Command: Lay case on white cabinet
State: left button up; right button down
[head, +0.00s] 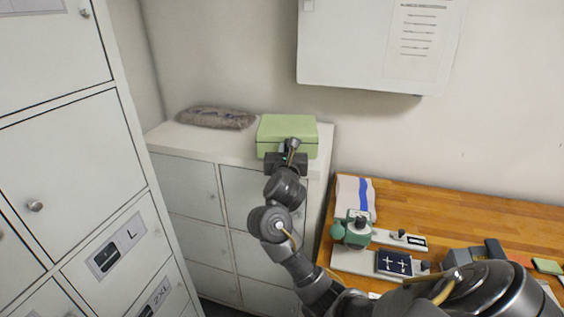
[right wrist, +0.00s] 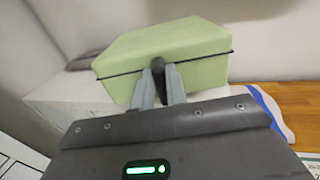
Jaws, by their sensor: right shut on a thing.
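The case (head: 288,128) is a light green box with a dark seam line around it. It is at the right end of the top of the white cabinet (head: 215,146); whether it rests fully on the top I cannot tell. My right gripper (head: 287,158) is at the near side of the case, shut on its dark handle. In the right wrist view, the two fingers (right wrist: 158,88) close on the handle at the front of the green case (right wrist: 170,55). My left gripper is not in view.
A wrapped grey-brown bundle (head: 217,118) lies on the cabinet's left part. A white wall box (head: 375,45) hangs above. Tall white lockers (head: 75,150) stand at left. A wooden bench (head: 470,220) at right holds a folded cloth (head: 354,197) and several devices.

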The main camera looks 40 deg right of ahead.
jog(key=f, duration=0.3)
jog(key=shift+w, duration=0.4)
jog(key=shift+f, duration=0.35)
jog(key=shift+s+f+b, duration=0.1)
jog(key=shift+b, duration=0.35)
jog(key=c, duration=1.4)
grip_release()
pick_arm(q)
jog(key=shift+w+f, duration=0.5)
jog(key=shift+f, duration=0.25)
